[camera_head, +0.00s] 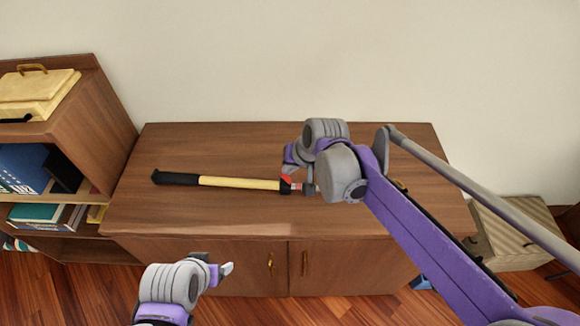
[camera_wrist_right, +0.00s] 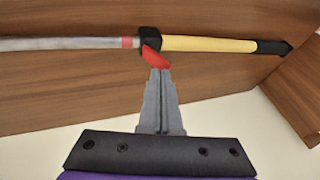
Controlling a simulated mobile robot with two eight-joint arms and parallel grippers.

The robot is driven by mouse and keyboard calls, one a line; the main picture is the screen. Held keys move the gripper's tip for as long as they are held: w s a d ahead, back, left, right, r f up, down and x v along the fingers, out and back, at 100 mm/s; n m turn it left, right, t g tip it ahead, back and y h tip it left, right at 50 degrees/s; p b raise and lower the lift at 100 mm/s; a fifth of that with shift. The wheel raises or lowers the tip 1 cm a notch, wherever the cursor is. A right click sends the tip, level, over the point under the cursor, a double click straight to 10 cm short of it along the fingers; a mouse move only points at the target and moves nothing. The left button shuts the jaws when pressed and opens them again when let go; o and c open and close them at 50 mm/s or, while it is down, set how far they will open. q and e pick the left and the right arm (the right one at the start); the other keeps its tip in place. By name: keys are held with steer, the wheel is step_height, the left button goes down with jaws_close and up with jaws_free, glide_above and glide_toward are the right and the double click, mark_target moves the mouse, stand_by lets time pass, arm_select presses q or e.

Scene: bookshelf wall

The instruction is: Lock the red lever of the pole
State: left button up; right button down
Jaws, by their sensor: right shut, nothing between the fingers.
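The pole lies across the wooden cabinet top, with a black end at left, a yellow grip (camera_head: 240,183) and a metal tube to the right. In the right wrist view the red lever (camera_wrist_right: 156,57) sticks out at an angle from the black clamp (camera_wrist_right: 149,41). The red lever (camera_head: 286,179) shows small in the head view. My right gripper (camera_wrist_right: 160,72) is shut and empty, its tips right at the lever's free end; I cannot tell whether they touch. My right wrist hides part of the tube in the head view. My left gripper (camera_head: 222,271) is in front of the cabinet, away from the pole.
The cabinet top (camera_head: 200,145) is clear around the pole, with the wall behind it. A bookshelf (camera_head: 110,125) with books and a yellow case (camera_head: 38,88) stands at left. A striped box (camera_head: 515,230) stands on the floor at right.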

mark_target(274, 186)
steer(key=shift+a+h, duration=0.45)
steer(key=shift+h, duration=0.15)
steer(key=shift+a+n+h+p, duration=0.3)
steer(key=shift+a+h+p, duration=0.2)
steer(key=shift+h, duration=0.2)
steer(key=shift+w+a+f+h, duration=0.15)
steer(key=shift+a+f+h, duration=0.1)
steer(key=shift+a+h, duration=0.45)
steer(key=h, duration=0.1)
steer(key=a+f+h, duration=0.1)
steer(key=shift+a+n+h, duration=0.2)
steer(key=shift+n+h, duration=0.1)
steer(key=shift+h, duration=0.1)
steer(key=shift+w+a+f+g+h, duration=0.1)
steer(key=shift+a+f+g+h, duration=0.3)
steer(key=shift+h, duration=0.7)
steer(key=shift+a+f+b, duration=0.25)
steer(key=shift+f+b, duration=0.05)
steer(key=shift+f, duration=0.1)
steer(key=shift+d, duration=0.85)
